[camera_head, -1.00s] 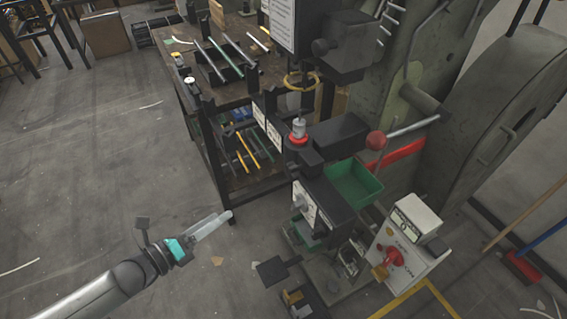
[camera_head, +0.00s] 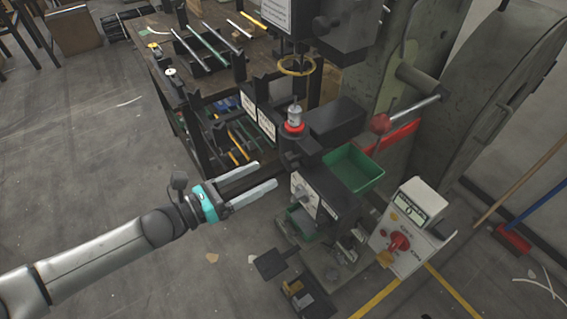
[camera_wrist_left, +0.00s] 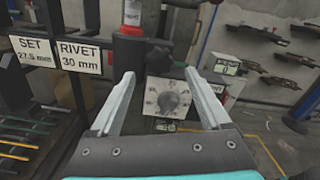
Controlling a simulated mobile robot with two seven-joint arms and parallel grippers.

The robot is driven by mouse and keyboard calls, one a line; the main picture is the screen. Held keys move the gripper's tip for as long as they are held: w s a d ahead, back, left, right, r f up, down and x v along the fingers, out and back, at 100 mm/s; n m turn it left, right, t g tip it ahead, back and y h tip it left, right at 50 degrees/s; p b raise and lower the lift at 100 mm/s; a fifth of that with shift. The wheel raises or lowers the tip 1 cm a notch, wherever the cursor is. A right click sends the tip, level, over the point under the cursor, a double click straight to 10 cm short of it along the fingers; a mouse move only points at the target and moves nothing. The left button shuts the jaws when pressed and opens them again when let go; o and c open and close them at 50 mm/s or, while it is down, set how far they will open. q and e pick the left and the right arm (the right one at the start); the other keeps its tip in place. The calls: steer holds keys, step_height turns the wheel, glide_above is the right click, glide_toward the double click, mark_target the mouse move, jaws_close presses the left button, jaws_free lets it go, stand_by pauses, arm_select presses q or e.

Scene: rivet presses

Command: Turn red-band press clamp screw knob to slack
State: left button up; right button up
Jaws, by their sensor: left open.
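The press with the red band (camera_head: 294,127) stands right of centre in the head view; its red band (camera_wrist_left: 131,30) also shows at the top of the left wrist view. A grey round knob (camera_wrist_left: 170,101) sits on a pale marked dial plate on the press front. It also shows in the head view (camera_head: 299,187). A dark rounded part (camera_wrist_left: 158,60) sits above the plate; I cannot tell which is the clamp screw. My left gripper (camera_head: 266,177) is open and empty, left of the dial plate and apart from it. In the wrist view the dial shows between its fingers (camera_wrist_left: 160,76).
A green bin (camera_head: 353,168) sits right of the press. A control box with a red knob (camera_head: 399,241) stands at lower right. A workbench (camera_head: 160,75) with racks and rods is behind. SET and RIVET signs (camera_wrist_left: 80,57) are left in the wrist view. The floor at left is open.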

mark_target(286, 163)
arm_select(q)
steer(key=x, duration=0.7)
steer(key=shift+b, duration=0.35)
arm_select(e)
steer(key=shift+w+f, duration=0.2)
steer(key=shift+w, duration=0.3)
steer(key=shift+w+f, duration=0.15)
steer(key=shift+w, duration=0.3)
arm_select(q)
steer(key=c, duration=0.6)
jaws_close()
arm_select(e)
steer(key=shift+s+d, duration=0.1)
steer(key=shift+s, duration=0.2)
